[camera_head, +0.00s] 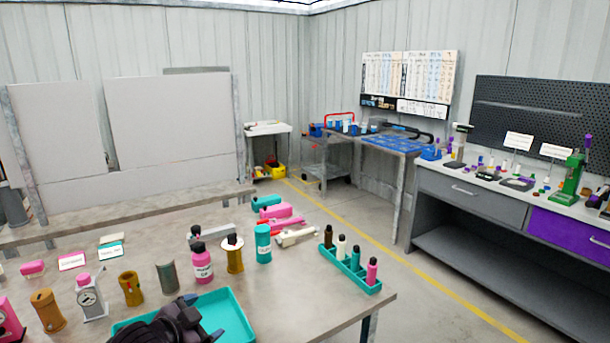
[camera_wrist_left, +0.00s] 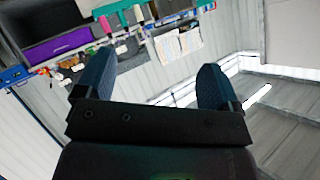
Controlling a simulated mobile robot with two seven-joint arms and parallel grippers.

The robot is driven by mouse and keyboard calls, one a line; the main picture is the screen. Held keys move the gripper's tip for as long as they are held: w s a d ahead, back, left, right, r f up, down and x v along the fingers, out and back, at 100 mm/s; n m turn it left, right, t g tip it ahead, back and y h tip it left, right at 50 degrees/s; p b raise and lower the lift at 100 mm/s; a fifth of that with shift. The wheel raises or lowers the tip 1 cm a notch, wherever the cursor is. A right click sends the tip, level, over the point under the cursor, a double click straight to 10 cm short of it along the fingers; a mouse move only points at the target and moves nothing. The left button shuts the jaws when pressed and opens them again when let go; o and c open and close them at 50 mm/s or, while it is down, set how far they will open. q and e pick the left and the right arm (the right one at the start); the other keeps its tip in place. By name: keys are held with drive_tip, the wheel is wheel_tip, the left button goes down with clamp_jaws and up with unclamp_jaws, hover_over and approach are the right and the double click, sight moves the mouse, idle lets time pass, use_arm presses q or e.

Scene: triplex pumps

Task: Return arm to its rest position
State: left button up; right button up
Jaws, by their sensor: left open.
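My left gripper (camera_head: 178,322) is at the bottom of the head view, dark, in front of and partly covering a teal tray (camera_head: 232,312) on the table. In the left wrist view, my left gripper (camera_wrist_left: 152,90) has its two blue-black fingers wide apart with nothing between them. That view looks tilted toward the wall, with the purple-drawer workbench (camera_wrist_left: 62,45) at the upper left. My right gripper is not in view.
The table (camera_head: 310,318) holds a pink bottle (camera_head: 202,265), a teal canister (camera_head: 263,243), a teal bottle rack (camera_head: 350,270), and several cylinders and gauges. A grey workbench (camera_head: 470,190) stands at the right, with open floor between.

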use_arm(q)
drive_tip(key=s+a+f+n+y, duration=0.1)
drive_tip(key=s+a+f+n, duration=0.1)
drive_tip(key=s+f, duration=0.3)
drive_tip(key=s+a+f+n+y, duration=0.1)
drive_tip(key=s+f+n, duration=0.3)
drive_tip(key=s, duration=0.9)
drive_tip(key=s+a+f+n+y, duration=0.2)
drive_tip(key=s+f+n+y, duration=0.1)
drive_tip(key=s+f, duration=0.5)
drive_tip(key=shift+s+a+f+n, duration=0.25)
drive_tip(key=shift+s+a+n, duration=0.05)
drive_tip(key=shift+s+n, duration=0.2)
